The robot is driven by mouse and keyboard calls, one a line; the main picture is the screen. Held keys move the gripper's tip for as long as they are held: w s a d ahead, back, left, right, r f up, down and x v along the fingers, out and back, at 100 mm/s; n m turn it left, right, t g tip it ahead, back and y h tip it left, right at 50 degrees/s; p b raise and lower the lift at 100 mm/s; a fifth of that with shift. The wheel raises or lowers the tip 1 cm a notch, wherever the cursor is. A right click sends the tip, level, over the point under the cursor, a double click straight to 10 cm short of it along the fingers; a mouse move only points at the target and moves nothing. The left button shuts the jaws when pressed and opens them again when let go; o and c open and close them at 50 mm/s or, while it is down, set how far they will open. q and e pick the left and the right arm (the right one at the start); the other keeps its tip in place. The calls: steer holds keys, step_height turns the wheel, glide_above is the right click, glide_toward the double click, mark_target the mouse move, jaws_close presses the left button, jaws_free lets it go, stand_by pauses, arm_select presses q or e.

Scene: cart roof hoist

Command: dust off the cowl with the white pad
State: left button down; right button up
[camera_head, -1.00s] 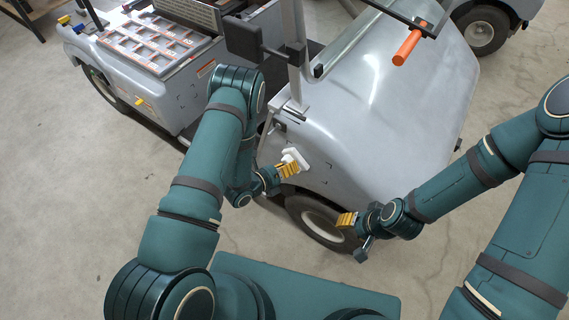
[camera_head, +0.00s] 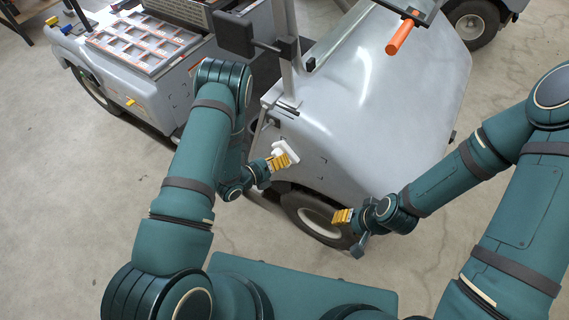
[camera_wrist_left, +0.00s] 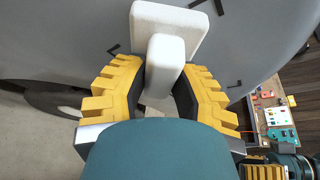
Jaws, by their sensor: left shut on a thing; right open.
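The cowl (camera_head: 385,85) is the large grey rounded front body of the cart in the head view; its grey surface also fills the upper part of the left wrist view (camera_wrist_left: 245,45). My left gripper (camera_head: 279,161) is shut on the white pad (camera_head: 286,148) by its block-like grip, beside the cowl's lower left side. In the left wrist view the pad (camera_wrist_left: 172,25) stands out beyond the yellow fingers towards the grey surface; I cannot tell whether it touches. My right gripper (camera_head: 343,216) is open and empty, in front of the front wheel.
A front wheel (camera_head: 312,218) sits under the cowl. A black mirror (camera_head: 234,34) on a post and an orange-handled bar (camera_head: 400,37) stick out above the cowl. The cart's rear bed (camera_head: 150,45) is at the upper left. The floor (camera_head: 70,200) at the left is clear.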

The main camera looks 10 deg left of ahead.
arm_select(q)
steer(key=shift+w+a+r, duration=0.15)
steer(key=shift+w+a, duration=0.05)
steer(key=shift+w, duration=0.05)
steer(key=s+a, duration=0.2)
steer(key=s, duration=0.3)
steer(key=shift+s, duration=0.4)
steer(key=shift+s, duration=0.1)
steer(key=s, duration=0.1)
steer(key=s+a, duration=0.1)
steer(key=shift+s+p, duration=0.35)
steer(key=shift+p, duration=0.05)
stand_by(0.9)
